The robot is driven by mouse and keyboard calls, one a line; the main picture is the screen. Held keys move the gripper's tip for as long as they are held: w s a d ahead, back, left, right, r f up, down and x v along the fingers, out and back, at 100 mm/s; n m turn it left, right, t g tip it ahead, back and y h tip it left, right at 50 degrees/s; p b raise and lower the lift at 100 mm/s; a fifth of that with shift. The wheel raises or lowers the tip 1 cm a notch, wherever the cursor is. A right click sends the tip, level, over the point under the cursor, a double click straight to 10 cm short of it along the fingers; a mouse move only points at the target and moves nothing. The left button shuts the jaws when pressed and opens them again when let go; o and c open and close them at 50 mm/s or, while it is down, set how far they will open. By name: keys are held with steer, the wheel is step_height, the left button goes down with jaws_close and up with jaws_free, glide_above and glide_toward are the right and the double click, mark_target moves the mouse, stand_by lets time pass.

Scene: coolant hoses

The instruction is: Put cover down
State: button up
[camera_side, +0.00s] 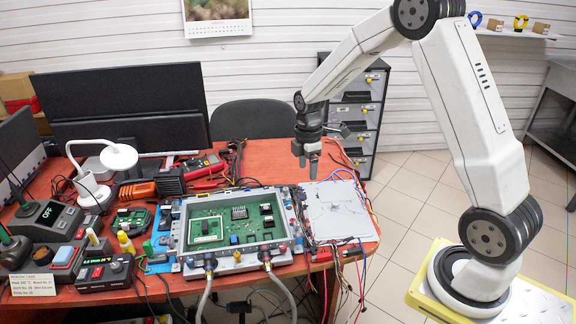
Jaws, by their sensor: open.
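A flat light-grey plate, which looks like the cover (338,212), lies on the right end of the red table. Cables run around its edges. An open grey housing (190,234) with green circuit boards (262,222) inside sits to its left, and two hoses (277,280) join its front. My gripper (306,162) points down above the table, over the area behind the plate's left edge. It is open, with nothing seen between its fingers. The gap between gripper and plate is hard to judge from this angle.
Tools and a multimeter (198,166) lie behind the housing. A white lamp (118,157), a monitor (120,103) and several control boxes (48,220) crowd the left. Loose wires (345,255) hang over the front right edge. A drawer cabinet (362,110) stands behind.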

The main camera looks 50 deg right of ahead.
steer(key=s+a+r+m+t, duration=0.2)
steer(key=s+a+m+t, duration=0.1)
steer(key=s+a+m, duration=0.9)
steer(key=shift+s+r, duration=0.35)
steer(key=shift+s, duration=0.85)
